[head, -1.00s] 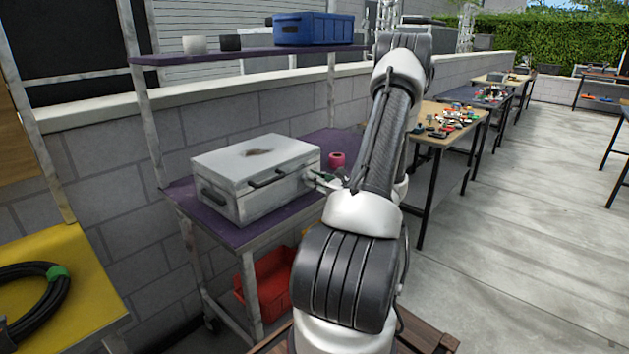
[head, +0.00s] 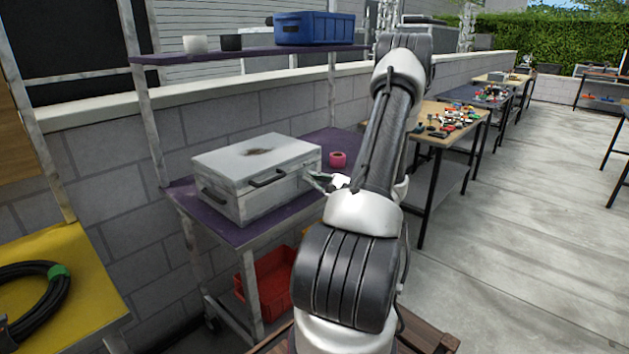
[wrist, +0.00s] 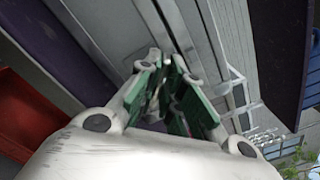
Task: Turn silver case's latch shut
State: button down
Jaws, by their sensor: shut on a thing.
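The silver case (head: 225,163), worn pale metal with a dark stain on its lid, sits closed on the purple shelf of a rack in the head view. Two dark handles show on it. My gripper (head: 314,177) is at the case's right end. In the wrist view the case's side (wrist: 180,25) fills the upper middle, and the green-padded fingers of my gripper (wrist: 167,84) are drawn close together against it. They are shut on a small part there, which I take to be the latch. The fingers mostly hide it, so its angle cannot be told.
A pink roll (head: 338,159) stands on the purple shelf (head: 240,236) just behind my gripper. A blue crate (head: 313,29) is on the upper shelf. A red bin (head: 268,282) is below. The paved floor to the right is open.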

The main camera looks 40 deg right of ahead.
jog(key=n, duration=0.4)
jog(key=shift+a+f+n, duration=0.1)
jog(key=shift+n, duration=0.2)
jog(key=shift+f+n, duration=0.15)
jog(key=shift+n, duration=2.15)
jog(key=c, duration=1.6)
grip_release()
jog(key=shift+o, duration=0.2)
jog(key=shift+s, duration=0.1)
jog(key=s, duration=1.2)
jog(key=shift+d, duration=0.45)
